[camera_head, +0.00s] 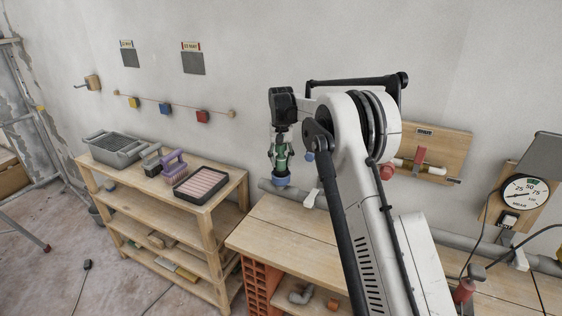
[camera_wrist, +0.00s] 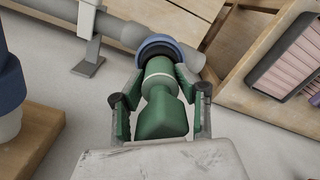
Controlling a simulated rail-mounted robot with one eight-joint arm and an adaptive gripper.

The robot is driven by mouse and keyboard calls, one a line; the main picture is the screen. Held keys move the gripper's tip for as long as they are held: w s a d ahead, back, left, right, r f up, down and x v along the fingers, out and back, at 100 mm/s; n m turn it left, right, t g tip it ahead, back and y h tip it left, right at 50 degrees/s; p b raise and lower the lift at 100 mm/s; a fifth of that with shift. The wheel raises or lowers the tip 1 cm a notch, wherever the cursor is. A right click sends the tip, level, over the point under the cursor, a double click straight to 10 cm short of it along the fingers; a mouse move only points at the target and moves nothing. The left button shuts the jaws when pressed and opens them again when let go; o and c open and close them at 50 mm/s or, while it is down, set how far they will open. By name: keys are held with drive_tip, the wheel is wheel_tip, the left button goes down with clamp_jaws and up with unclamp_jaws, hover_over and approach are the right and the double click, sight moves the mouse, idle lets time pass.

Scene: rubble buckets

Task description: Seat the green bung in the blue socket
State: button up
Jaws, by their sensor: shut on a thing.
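The green bung (camera_wrist: 160,105) lies between the fingers of my gripper (camera_wrist: 158,88) in the wrist view, its wide end toward me. My gripper is shut on it. The bung's far, narrower end meets the blue socket (camera_wrist: 157,40), a blue ring with a dark inside on the grey pipe. I cannot tell how deep the bung sits in the ring. In the head view my gripper (camera_head: 280,158) points down just above the blue socket (camera_head: 282,181), at the pipe's left end, and the green of the bung shows between the fingers.
The grey pipe (camera_wrist: 105,27) runs along the wall, held by a bracket (camera_wrist: 89,45). A wooden bench (camera_head: 290,237) stands below, right of a shelf unit (camera_head: 208,222) bearing a grey crate (camera_head: 114,148), brushes and a black tray (camera_head: 201,199). A pressure gauge (camera_head: 526,192) is at the right.

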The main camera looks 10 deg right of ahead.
drive_tip(key=shift+f+b, duration=0.25)
drive_tip(key=shift+b, duration=0.05)
drive_tip(key=shift+f, duration=0.35)
drive_tip(key=shift+r, duration=0.1)
drive_tip(key=shift+r, duration=0.5)
drive_tip(key=shift+b, duration=0.3)
idle(1.6)
drive_tip(key=shift+f, duration=0.15)
drive_tip(key=shift+f+b, duration=0.4)
drive_tip(key=shift+f, duration=0.1)
drive_tip(key=shift+r, duration=0.2)
